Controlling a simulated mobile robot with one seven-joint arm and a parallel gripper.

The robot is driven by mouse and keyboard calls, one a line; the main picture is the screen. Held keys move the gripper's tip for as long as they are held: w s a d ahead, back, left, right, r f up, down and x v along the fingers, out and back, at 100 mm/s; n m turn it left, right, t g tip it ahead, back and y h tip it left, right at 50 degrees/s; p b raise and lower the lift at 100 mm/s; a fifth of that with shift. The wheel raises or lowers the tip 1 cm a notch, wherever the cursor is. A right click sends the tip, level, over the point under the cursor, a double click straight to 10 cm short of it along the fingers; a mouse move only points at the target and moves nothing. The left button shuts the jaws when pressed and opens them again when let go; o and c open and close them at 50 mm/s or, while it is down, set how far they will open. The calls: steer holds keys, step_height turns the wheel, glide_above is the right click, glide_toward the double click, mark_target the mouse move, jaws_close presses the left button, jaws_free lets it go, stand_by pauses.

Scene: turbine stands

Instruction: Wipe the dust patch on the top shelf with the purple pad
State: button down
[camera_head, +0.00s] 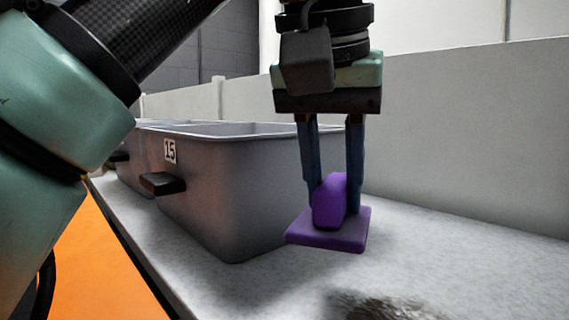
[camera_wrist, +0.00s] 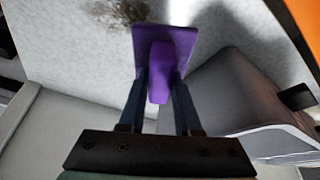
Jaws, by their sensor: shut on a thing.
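The purple pad (camera_head: 345,238) has a flat square base and an upright block handle. My gripper (camera_head: 335,195) points down with its two fingers shut on the handle. In the head view the pad is low over the grey shelf top (camera_head: 470,245); I cannot tell whether it touches. The dust patch (camera_head: 385,306) is a dark smudge at the bottom edge, nearer than the pad and partly cut off.
A grey bin (camera_head: 230,185) labelled 15 stands on the shelf just left of the pad, with more bins behind it. A pale wall panel (camera_head: 450,140) runs along the right and back. The shelf's front edge drops to an orange surface (camera_head: 85,275). The shelf's right part is clear.

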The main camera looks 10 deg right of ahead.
mark_target(329, 229)
steer(key=shift+s, duration=0.25)
steer(key=shift+s+a+f, duration=0.1)
steer(key=shift+f, duration=0.05)
step_height(329, 229, down, 4)
steer(key=shift+a+b, duration=0.15)
steer(key=shift+b, duration=0.6)
steer(key=shift+f+b, duration=0.65)
steer(key=shift+f+b, duration=0.75)
steer(key=shift+f, duration=0.35)
